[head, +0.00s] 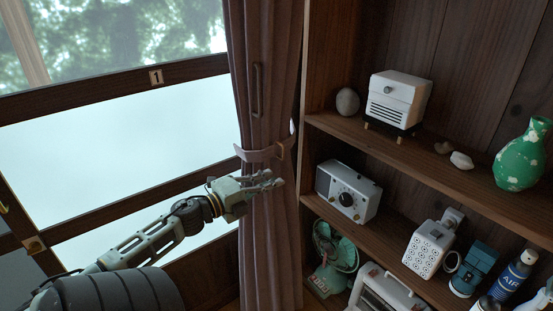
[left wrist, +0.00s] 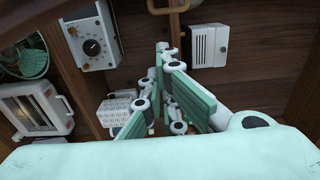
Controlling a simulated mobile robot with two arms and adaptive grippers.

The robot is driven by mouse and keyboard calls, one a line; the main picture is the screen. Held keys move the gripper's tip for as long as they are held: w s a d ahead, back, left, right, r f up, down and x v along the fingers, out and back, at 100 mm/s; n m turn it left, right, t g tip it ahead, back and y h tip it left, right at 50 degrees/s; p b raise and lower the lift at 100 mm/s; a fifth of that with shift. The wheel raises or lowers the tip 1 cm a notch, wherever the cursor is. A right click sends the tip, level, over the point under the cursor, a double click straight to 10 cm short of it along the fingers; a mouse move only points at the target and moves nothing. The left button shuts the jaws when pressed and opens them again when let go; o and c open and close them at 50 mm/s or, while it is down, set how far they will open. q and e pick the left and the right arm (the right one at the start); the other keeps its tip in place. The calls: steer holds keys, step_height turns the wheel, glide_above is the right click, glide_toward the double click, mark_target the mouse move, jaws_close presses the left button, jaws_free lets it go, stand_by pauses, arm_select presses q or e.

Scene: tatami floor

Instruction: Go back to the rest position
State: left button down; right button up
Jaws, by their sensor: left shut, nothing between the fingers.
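My left arm comes in from the left in the head view, stretched toward the curtain. Its left gripper (head: 274,180) is shut and empty, in front of the lower part of the curtain (head: 268,230) beside the shelf. I cannot tell whether it touches the cloth. The left wrist view shows the same gripper (left wrist: 166,56) with its green-padded fingers together and nothing between them. My right gripper is not in view.
A wooden shelf (head: 440,165) on the right holds a white vented box (head: 398,97), a white radio (head: 347,193), a green fan (head: 334,247), a heater (head: 385,290) and a green vase (head: 521,155). A window (head: 120,130) with dark bars fills the left side.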

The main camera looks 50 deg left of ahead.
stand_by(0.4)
arm_select(q)
steer(key=s+a+f+n+g+y, duration=0.2)
steer(key=f+n, duration=0.2)
steer(key=f, duration=0.5)
steer(key=s+a+f+n+g+y, duration=0.1)
steer(key=s+a+f+n+y, duration=0.15)
steer(key=f, duration=0.75)
steer(key=s+d+f+n+g, duration=0.3)
steer(key=s+f, duration=0.2)
steer(key=f, duration=0.6)
steer(key=s+d+f+n+g, duration=0.25)
steer(key=s+f, duration=0.25)
steer(key=f, duration=0.6)
steer(key=s+d+f+n+g, duration=0.3)
steer(key=s+d+f+g, duration=0.1)
steer(key=s+d+f, duration=0.8)
steer(key=s+d+f+g+h, duration=0.1)
steer(key=s+d+f+g, duration=0.1)
steer(key=s+d+f, duration=0.2)
steer(key=s+d+f+n+g+h, duration=0.1)
steer(key=s+d+f, duration=0.4)
steer(key=s+d, duration=0.5)
steer(key=d+g+h, duration=0.1)
steer(key=d, duration=0.1)
steer(key=shift+d+f+n, duration=0.15)
steer(key=shift+d+n, duration=0.15)
